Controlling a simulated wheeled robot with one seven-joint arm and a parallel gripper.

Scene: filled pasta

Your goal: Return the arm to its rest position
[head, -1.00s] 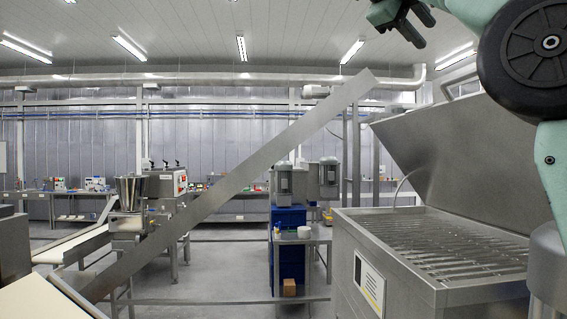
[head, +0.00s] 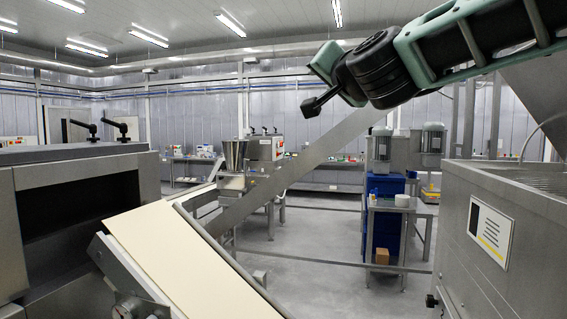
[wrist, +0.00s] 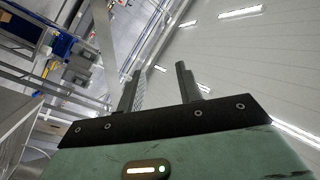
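My arm (head: 470,45) reaches in from the upper right of the head view and stretches across its top. My gripper (head: 316,101) is at the arm's left end, up in the air and clear of all surfaces. In the wrist view my gripper (wrist: 158,82) has its two dark fingers standing apart with nothing between them. It points toward the ceiling and far wall, and the wrist picture is strongly tilted.
A pale conveyor belt (head: 185,262) slopes at the front left beside a dark-mouthed steel machine (head: 80,205). A steel machine with a label (head: 490,232) stands at the right. A small table (head: 400,208) and blue crates (head: 385,187) are mid-floor. Open floor (head: 320,235) lies between.

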